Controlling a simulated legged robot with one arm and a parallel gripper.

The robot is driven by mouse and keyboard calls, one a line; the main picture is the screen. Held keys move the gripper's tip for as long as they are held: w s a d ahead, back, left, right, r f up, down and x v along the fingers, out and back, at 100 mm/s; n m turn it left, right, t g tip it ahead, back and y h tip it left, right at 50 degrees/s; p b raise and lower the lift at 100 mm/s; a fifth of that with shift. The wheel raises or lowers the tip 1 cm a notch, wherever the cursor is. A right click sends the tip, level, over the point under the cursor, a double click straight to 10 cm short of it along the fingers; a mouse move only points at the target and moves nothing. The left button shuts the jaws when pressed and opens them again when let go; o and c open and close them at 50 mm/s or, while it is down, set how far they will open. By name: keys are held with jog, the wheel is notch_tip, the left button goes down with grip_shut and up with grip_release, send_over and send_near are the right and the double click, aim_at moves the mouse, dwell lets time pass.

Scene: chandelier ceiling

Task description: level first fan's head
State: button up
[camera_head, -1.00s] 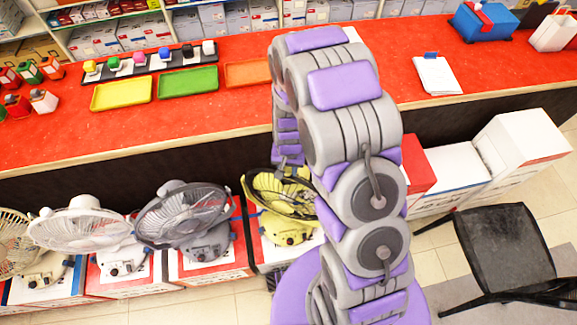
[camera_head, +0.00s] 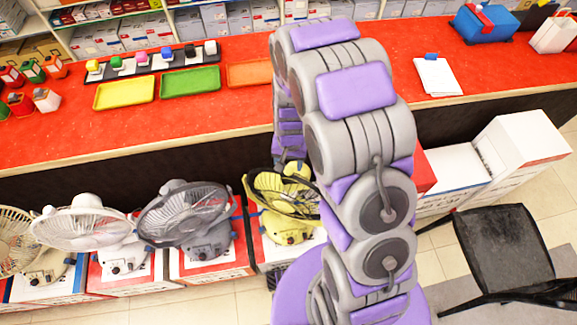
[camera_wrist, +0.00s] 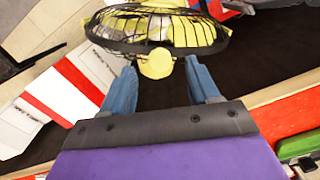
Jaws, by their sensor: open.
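A yellow fan (camera_head: 287,236) with a dark wire cage stands on a box at the right end of a row of fans. Its head (camera_head: 266,190) looks tilted back, facing upward. In the wrist view the fan's cage (camera_wrist: 200,38) is ahead, with a round yellow knob (camera_wrist: 157,63) at its near edge. My gripper (camera_wrist: 160,76) is open, its blue fingers on either side of the knob and apart from each other. I cannot tell whether either finger touches it. In the head view my arm hides most of my gripper and part of the fan.
A grey fan (camera_head: 188,218), a white fan (camera_head: 83,230) and a cream fan (camera_head: 14,243) stand to the left on boxes. The red-topped counter (camera_head: 215,115) is behind them. White boxes (camera_head: 520,150) and a black chair (camera_head: 503,245) are at the right.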

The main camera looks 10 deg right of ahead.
notch_tip(320, 180, up, 13)
jog(key=p, duration=0.1)
jog(key=shift+w+f+p, duration=0.15)
jog(key=shift+p, duration=0.15)
